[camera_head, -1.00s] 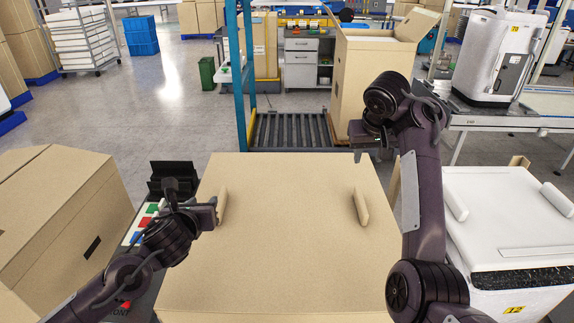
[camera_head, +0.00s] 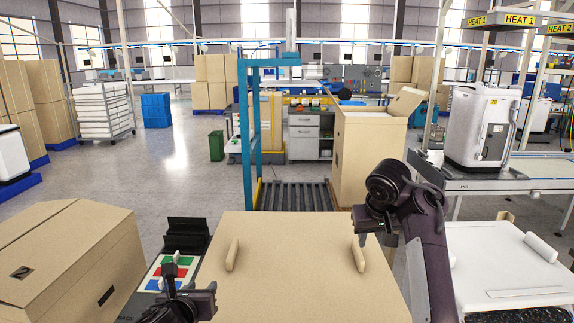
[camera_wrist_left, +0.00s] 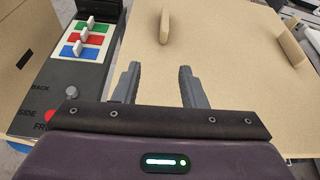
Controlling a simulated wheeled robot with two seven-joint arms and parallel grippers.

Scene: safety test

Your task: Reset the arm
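My left gripper (camera_head: 210,290) is low in the head view, just left of the box's near part. In the left wrist view its two grey fingers (camera_wrist_left: 160,72) stand apart with nothing between them, so it is open. My right gripper (camera_head: 362,238) is over the right side of the tan box top, at the far end of the right raised bar (camera_head: 358,255). Its finger opening is not clear, and I cannot tell whether it touches the bar. My right arm is bent upright; my left arm is mostly out of frame.
The tan box top (camera_head: 295,285) has another raised bar (camera_head: 232,254) on its left. A black control panel (camera_wrist_left: 85,80) with green, red and blue switches lies left of it. A closed carton (camera_head: 65,255) is further left; a white box (camera_head: 500,265) is right. Rollers (camera_head: 295,196) lie beyond.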

